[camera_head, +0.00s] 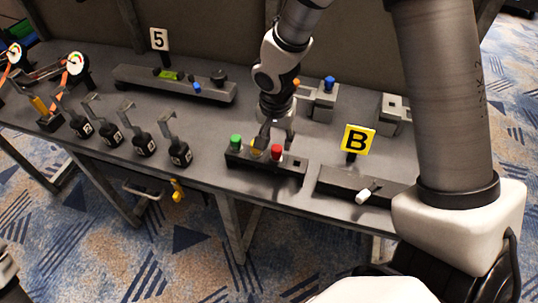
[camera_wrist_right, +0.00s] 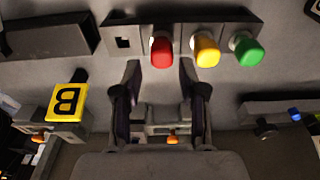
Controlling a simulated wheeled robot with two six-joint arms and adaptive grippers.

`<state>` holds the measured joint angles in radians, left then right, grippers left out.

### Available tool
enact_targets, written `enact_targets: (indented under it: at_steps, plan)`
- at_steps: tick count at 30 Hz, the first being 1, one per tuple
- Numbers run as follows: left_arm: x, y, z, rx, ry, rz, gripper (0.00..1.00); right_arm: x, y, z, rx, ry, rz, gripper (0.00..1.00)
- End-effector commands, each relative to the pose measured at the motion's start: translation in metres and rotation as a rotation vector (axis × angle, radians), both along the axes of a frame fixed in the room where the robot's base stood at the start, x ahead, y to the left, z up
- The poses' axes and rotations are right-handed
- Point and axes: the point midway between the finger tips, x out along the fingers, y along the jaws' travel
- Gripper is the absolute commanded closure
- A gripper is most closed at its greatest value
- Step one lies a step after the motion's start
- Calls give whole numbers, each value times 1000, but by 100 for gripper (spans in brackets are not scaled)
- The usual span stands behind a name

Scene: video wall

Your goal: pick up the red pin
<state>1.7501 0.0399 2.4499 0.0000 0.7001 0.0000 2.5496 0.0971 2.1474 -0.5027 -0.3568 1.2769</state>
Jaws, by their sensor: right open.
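The red pin (camera_head: 277,151) stands upright in a dark block (camera_head: 294,166) on the grey table, beside a yellow pin (camera_head: 257,148) and a green pin (camera_head: 236,142). My right gripper (camera_head: 275,138) is over the block, fingers pointing down, and partly covers the yellow pin. In the right wrist view the red pin (camera_wrist_right: 161,52) shows just beyond the gap between the open, empty fingertips (camera_wrist_right: 160,66). The yellow pin (camera_wrist_right: 206,52) and green pin (camera_wrist_right: 247,50) show to its right, and an empty square hole (camera_wrist_right: 123,43) to its left. My left gripper is not visible.
A yellow B sign (camera_head: 357,140) and a dark block with a white handle (camera_head: 368,193) stand to the right. Several hooked black weights (camera_head: 144,144) are at the left. A rail under the 5 sign (camera_head: 159,39) lies behind. Bare table lies left of the pin block.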

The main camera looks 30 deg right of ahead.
Motion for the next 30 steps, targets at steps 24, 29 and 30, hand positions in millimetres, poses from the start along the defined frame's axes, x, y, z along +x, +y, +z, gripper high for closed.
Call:
enact_targets:
  at_steps: [24, 29, 30]
  plan:
    - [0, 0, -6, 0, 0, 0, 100, 7, -3, -54, 1, 0, 2, 100]
    - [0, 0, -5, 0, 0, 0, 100, 7, -3, -54, 1, 0, 2, 100]
    - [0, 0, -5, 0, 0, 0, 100, 7, -3, -52, 2, -1, 1, 100]
